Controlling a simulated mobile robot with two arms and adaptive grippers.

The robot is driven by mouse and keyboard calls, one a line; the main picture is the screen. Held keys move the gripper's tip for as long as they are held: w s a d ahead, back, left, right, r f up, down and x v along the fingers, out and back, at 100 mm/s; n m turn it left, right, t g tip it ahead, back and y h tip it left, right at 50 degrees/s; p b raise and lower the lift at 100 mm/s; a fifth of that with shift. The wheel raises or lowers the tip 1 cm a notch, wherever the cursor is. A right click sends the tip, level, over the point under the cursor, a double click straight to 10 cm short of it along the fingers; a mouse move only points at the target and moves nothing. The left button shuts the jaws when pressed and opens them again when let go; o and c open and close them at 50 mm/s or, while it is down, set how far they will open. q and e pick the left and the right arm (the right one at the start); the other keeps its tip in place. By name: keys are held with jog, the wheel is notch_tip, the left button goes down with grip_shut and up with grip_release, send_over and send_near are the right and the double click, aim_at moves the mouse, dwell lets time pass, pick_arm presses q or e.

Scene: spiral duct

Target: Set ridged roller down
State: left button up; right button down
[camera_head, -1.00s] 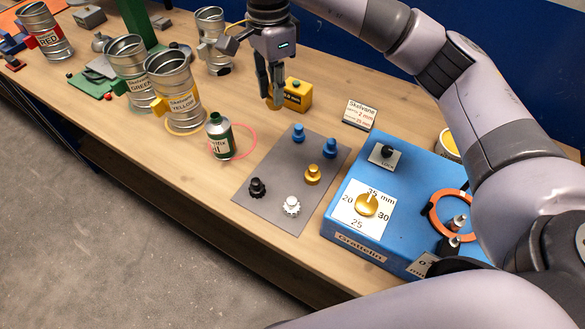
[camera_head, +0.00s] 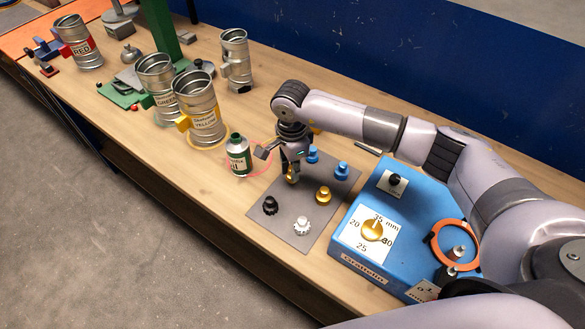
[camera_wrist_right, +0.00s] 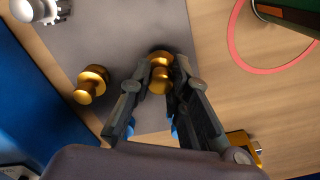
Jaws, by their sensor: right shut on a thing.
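My right gripper (camera_head: 291,172) points down over the back left part of the grey mat (camera_head: 298,205). It is shut on a gold roller (camera_head: 291,178). In the wrist view this roller (camera_wrist_right: 160,73) sits between the fingertips, with a narrow waist between wider ends. I cannot tell whether its lower end touches the mat. A second gold roller (camera_head: 323,194) stands on the mat, apart from the gripper. A black ridged roller (camera_head: 270,205) and a white ridged roller (camera_head: 302,226) stand near the mat's front. My left gripper is out of view.
Two blue rollers (camera_head: 341,171) stand close behind the gripper. The blue machine (camera_head: 360,245) is right of the mat.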

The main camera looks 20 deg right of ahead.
jog(key=shift+f, duration=0.75)
jog(key=shift+f, duration=0.2)
jog(key=c, duration=1.5)
grip_release()
jog(key=shift+r, duration=0.15)
